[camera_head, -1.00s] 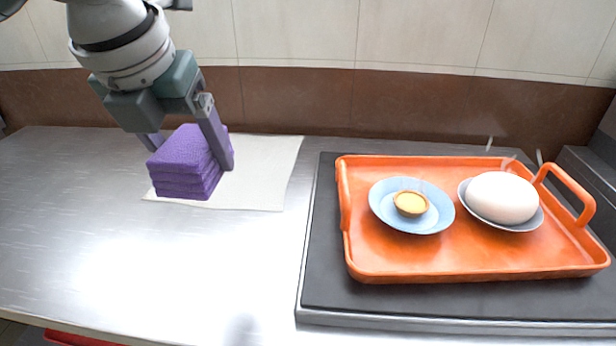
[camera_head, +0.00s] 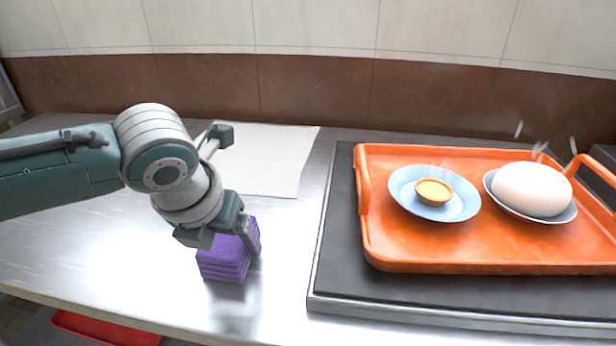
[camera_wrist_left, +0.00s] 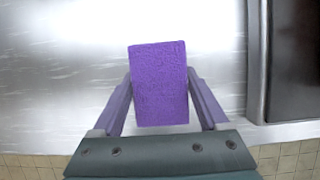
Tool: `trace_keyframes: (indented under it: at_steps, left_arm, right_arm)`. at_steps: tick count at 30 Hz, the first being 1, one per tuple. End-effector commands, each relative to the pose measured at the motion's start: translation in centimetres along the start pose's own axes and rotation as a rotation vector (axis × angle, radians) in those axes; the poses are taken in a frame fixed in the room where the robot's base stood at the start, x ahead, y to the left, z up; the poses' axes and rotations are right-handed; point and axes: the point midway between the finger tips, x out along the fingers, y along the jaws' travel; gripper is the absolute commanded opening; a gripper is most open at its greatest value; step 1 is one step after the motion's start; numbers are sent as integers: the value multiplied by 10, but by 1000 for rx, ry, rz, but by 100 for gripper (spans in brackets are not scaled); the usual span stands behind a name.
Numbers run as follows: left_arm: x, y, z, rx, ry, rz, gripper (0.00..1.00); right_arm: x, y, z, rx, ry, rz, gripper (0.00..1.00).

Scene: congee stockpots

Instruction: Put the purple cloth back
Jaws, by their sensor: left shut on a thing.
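The purple cloth (camera_head: 222,266) is a folded, layered block near the front of the steel counter in the head view. My left gripper (camera_head: 230,250) points down and is shut on it. In the left wrist view the purple cloth (camera_wrist_left: 160,85) sits between the two fingers of the left gripper (camera_wrist_left: 160,72). I cannot tell whether the cloth touches the counter or hangs just above it. A flat cream mat (camera_head: 265,160) lies bare at the back of the counter, partly hidden by my left arm. My right gripper is not in view.
An orange tray (camera_head: 440,262) on a dark slab (camera_head: 345,283) at the right holds a blue plate (camera_head: 465,207) with a small tart (camera_head: 433,192) and a bowl with a white mound (camera_head: 532,188). A red object (camera_head: 105,330) shows below the counter's front edge.

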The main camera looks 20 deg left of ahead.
Motion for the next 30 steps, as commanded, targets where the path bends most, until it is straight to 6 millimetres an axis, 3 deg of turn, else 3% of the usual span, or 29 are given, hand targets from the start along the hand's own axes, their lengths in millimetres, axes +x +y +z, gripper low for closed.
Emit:
trace_keyframes:
  at_steps: [9, 10, 16, 25, 30]
  left_arm:
    - [2, 0, -1, 0, -1, 0, 25]
    - [3, 0, -1, 0, -1, 0, 78]
    - [2, 0, 0, 0, -1, 0, 100]
    - [-3, 0, 2, 0, -1, 0, 100]
    - [-30, 1, 3, 3, -3, 0, 100]
  right_arm:
    - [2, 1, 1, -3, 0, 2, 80]
    - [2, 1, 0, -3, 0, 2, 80]
    - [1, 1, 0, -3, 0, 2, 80]
    - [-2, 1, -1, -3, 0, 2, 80]
    - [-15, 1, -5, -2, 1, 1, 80]
